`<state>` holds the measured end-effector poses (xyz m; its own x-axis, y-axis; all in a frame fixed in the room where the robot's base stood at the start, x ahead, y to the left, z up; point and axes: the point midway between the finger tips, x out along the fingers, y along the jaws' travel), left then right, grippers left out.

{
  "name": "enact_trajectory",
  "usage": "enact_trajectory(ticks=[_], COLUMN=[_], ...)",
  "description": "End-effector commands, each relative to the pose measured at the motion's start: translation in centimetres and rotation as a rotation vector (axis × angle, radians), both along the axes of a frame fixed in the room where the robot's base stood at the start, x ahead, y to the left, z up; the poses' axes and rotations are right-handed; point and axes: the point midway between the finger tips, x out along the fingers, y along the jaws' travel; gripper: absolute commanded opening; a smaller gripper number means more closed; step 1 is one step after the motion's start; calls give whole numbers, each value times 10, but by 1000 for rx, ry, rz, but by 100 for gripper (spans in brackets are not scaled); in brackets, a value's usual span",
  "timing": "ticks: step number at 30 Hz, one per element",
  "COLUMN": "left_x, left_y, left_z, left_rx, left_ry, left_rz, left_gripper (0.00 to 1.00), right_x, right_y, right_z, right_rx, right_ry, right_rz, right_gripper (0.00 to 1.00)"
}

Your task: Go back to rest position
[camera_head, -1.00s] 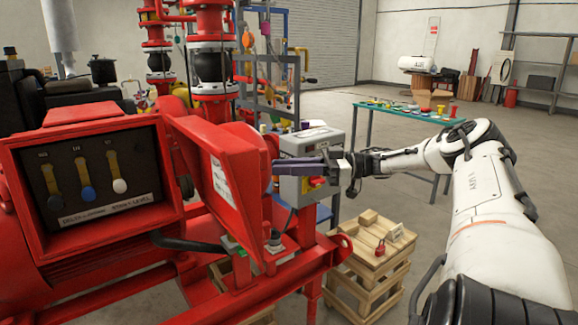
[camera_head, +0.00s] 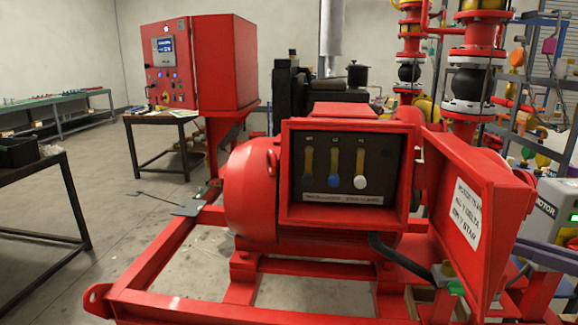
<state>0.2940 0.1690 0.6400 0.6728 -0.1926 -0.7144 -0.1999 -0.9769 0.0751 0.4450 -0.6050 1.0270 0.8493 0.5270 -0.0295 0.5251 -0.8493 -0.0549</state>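My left gripper and arm are not in view. The open terminal box (camera_head: 290,225) holds three levers with dark, blue and white knobs on a dark panel.
The red skid frame (camera_head: 150,262) fills the foreground. A red control cabinet (camera_head: 225,65) stands behind, with a small table (camera_head: 150,117) beside it. A dark table (camera_head: 30,172) stands at the left. Open floor (camera_head: 125,205) lies between that table and the skid.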

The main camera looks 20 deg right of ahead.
Motion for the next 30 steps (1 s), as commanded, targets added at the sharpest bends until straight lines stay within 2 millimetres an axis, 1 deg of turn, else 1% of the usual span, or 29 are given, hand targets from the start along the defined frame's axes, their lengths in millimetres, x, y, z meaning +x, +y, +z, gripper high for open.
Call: enact_trajectory(ticks=[1, 2, 3, 5, 6, 8, 9, 11, 12, 14, 15, 17, 18, 19, 21, 24, 27, 30], left_x=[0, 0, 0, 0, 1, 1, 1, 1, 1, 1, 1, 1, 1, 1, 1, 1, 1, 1], left_y=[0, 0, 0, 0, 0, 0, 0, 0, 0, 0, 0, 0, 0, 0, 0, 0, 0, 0], left_z=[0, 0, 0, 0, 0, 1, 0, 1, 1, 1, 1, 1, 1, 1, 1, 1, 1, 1], left_rx=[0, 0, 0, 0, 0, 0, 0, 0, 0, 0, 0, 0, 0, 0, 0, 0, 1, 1], left_ry=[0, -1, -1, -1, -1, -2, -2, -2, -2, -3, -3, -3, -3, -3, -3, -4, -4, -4], left_rz=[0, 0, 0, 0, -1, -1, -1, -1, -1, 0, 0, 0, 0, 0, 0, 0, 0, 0], left_gripper=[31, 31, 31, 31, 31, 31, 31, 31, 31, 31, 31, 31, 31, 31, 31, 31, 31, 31], right_x=[3, 5, 6, 7, 6, 3, 0, -7, -13, -22, -30, -42, -52, -59, -75, -96, -115, -130], right_y=[16, 25, 39, 60, 76, 103, 122, 153, 176, 210, 234, 272, 298, 317, 355, 397, 421, 432], right_z=[-36, -55, -82, -119, -143, -179, -203, -236, -256, -285, -303, -325, -339, -348, -362, -374, -380, -382], right_rx=[24, 31, 37, 43, 45, 48, 48, 45, 43, 35, 27, 14, 1, -10, -41, -97, -155, -206], right_ry=[29, 46, 69, 102, 124, 159, 183, 218, 240, 276, 300, 336, 362, 381, 427, 496, 570, 637], right_rz=[-6, -12, -21, -32, -40, -49, -55, -63, -69, -77, -83, -94, -104, -112, -136, -177, -219, -255], right_gripper=[19, 19, 19, 19, 19, 19, 19, 19, 19, 19, 19, 19, 19, 19, 19, 19, 19, 19])
